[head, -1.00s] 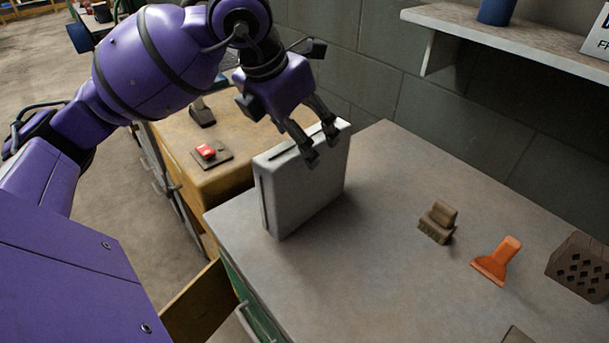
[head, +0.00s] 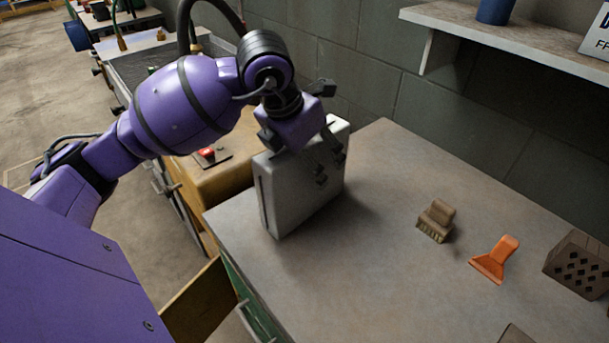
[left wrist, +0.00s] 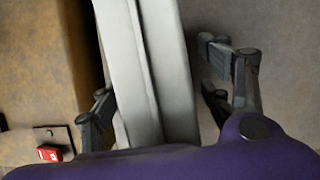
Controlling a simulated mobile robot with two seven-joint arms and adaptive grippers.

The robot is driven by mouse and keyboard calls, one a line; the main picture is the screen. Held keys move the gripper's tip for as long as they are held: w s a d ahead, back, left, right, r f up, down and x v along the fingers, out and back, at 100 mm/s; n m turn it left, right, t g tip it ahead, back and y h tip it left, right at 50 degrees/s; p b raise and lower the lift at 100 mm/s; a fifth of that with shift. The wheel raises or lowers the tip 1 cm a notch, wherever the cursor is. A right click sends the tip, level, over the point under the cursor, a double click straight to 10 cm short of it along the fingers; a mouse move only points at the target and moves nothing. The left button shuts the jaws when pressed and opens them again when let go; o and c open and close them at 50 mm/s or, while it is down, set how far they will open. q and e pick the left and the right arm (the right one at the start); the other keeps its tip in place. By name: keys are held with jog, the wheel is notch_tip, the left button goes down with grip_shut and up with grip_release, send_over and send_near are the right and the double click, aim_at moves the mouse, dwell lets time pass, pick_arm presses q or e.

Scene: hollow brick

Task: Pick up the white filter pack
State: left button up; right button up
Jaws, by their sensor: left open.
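The white filter pack (head: 300,195) is a flat, pale box standing upright on its narrow edge near the left end of the grey workbench. My left gripper (head: 322,168) comes down over its top. In the left wrist view, the pack (left wrist: 150,70) runs between the fingers of the left gripper (left wrist: 155,100), one finger on each side. The jaws are open, with a visible gap on the right side; on the left I cannot tell whether the finger touches. My right gripper is not in view.
On the bench (head: 370,260) stand a brush (head: 437,221), an orange scraper (head: 494,260) and a hollow brick (head: 581,264). A red-button switch (head: 207,155) sits on the wooden cabinet at left. An open drawer (head: 205,300) juts out in front. A wall shelf (head: 500,42) hangs at upper right.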

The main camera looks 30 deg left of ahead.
pick_arm(q)
jog(key=shift+f, duration=0.25)
dwell(0.4)
jog(key=c, duration=1.3)
